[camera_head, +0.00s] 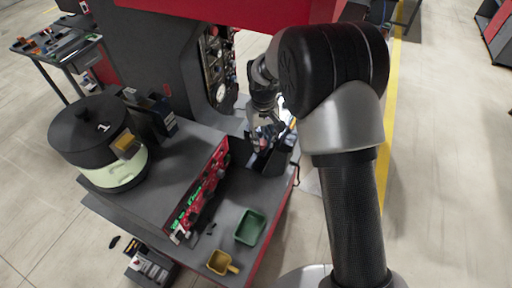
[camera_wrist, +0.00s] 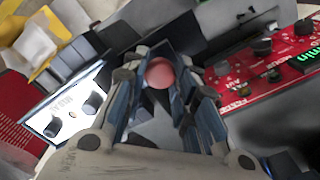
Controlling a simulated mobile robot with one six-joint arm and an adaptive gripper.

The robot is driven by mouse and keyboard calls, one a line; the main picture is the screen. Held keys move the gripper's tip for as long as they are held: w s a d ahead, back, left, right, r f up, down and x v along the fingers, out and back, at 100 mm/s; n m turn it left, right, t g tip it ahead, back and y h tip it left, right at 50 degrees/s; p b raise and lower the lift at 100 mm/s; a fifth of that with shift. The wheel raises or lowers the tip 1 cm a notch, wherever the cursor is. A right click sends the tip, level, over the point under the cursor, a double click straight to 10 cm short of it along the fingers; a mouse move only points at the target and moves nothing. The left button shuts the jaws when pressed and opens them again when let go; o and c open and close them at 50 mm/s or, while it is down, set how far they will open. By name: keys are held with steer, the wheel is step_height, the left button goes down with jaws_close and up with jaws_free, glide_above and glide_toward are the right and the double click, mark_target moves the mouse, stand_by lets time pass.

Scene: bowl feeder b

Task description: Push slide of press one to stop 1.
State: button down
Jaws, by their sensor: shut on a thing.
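My gripper (camera_head: 262,143) reaches down into the dark recess of the red and grey press (camera_head: 185,62), at the middle of the head view. In the wrist view my gripper (camera_wrist: 170,78) has its two fingers around a round red knob (camera_wrist: 160,73) and is shut on it. The knob seems to be the handle of the press slide, but the slide itself is mostly hidden by the fingers. The stops cannot be made out.
A red control panel (camera_head: 205,188) with a green display stands left of the recess. A bowl feeder (camera_head: 92,130) with a black top is at the left. A green tray (camera_head: 250,227) and a yellow scoop (camera_head: 220,263) lie on the grey table front.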

steer(key=shift+w+d, duration=0.2)
steer(key=shift+w, duration=0.3)
steer(key=c, duration=1.2)
jaws_free()
steer(key=shift+s, duration=0.1)
steer(key=shift+c, duration=0.2)
steer(key=shift+a, duration=0.1)
